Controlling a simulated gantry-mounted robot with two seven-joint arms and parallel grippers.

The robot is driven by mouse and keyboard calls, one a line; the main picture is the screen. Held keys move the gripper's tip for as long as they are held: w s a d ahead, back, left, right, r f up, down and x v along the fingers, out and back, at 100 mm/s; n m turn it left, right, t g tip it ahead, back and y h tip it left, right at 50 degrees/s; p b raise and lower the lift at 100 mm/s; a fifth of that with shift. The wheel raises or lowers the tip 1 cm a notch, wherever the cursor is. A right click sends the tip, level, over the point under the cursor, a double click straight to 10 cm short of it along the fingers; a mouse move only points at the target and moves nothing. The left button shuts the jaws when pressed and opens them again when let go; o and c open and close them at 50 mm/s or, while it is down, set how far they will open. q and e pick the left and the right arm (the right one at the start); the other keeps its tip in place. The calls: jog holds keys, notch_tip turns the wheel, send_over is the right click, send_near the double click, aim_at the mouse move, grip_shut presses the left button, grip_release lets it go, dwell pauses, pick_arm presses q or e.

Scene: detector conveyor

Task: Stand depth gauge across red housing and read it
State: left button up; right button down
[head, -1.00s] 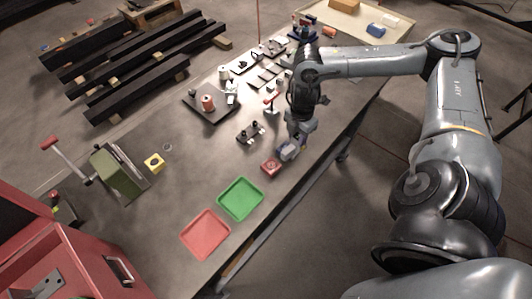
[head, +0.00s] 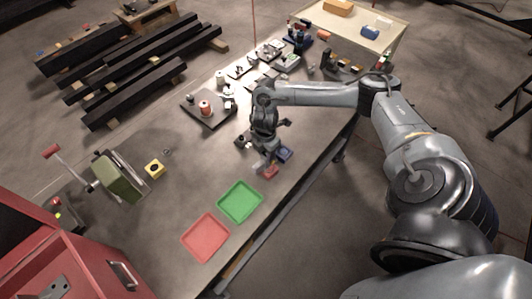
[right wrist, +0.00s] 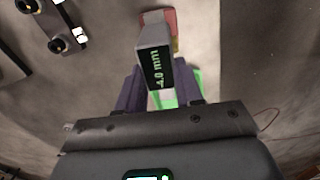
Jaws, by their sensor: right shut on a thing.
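My right gripper (head: 264,158) is shut on the depth gauge, a grey block with a dark display (right wrist: 156,68) in the right wrist view. The green digits stand sideways and seem to read -4.0 mm; the sign is hard to make out. The red housing (head: 271,172) sits on the table just below the gripper in the head view. It also shows in the right wrist view (right wrist: 172,18), partly hidden behind the gauge. I cannot tell whether the gauge touches the housing. My left gripper is in neither view.
A green tray (head: 240,202) and a red tray (head: 205,237) lie nearer the front. A dark plate with a red spool (head: 205,107) is further back. Open table lies left of the trays.

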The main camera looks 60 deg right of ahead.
aim_at(265, 162)
jog(key=shift+f, duration=0.65)
jog(key=shift+f, duration=0.1)
jog(key=shift+f, duration=0.5)
jog(key=c, duration=0.7)
grip_release()
jog(key=shift+c, duration=0.2)
